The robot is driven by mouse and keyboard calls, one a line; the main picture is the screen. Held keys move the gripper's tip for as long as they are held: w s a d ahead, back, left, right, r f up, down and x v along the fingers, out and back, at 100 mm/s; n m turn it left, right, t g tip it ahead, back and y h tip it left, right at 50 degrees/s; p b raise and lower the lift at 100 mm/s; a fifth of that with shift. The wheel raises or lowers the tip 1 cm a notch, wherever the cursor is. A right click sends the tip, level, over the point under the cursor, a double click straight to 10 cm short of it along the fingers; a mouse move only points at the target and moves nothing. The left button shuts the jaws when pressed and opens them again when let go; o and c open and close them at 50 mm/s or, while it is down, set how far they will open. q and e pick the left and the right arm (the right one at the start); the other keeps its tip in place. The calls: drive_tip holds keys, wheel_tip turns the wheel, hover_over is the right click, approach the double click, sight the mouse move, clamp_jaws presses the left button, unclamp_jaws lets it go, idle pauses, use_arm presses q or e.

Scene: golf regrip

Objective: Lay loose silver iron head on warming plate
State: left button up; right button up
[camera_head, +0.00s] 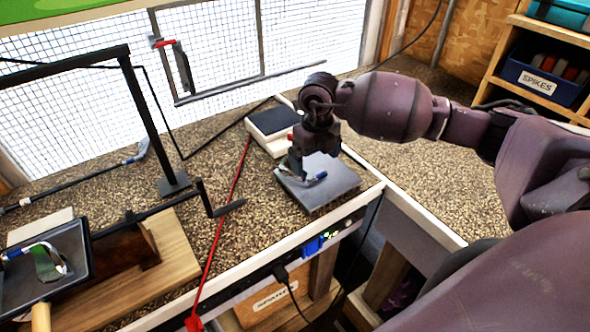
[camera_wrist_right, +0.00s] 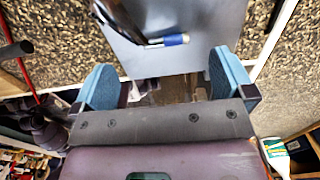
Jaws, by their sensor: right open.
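The warming plate (camera_head: 325,193) is a flat grey slab on the bench near its front edge. A silver iron head (camera_head: 322,164) with a blue end lies on it, partly hidden by my right gripper. In the head view my right gripper (camera_head: 300,168) is just above the plate. My left gripper is out of view.
A dark tray (camera_head: 85,270) at the left holds another silver head (camera_head: 50,262). A box with a dark top (camera_head: 272,121) stands behind the plate. Bench to the right is clear.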

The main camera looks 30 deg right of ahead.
sight(314, 176)
wheel_tip(314, 176, down, 5)
drive_tip(key=shift+s+r+p, duration=0.1)
drive_tip(key=shift+s+p, duration=0.05)
drive_tip(key=shift+p, duration=0.2)
drive_tip(key=shift+c, duration=0.5)
drive_tip(key=shift+a, duration=0.1)
drive_tip(key=c, duration=1.2)
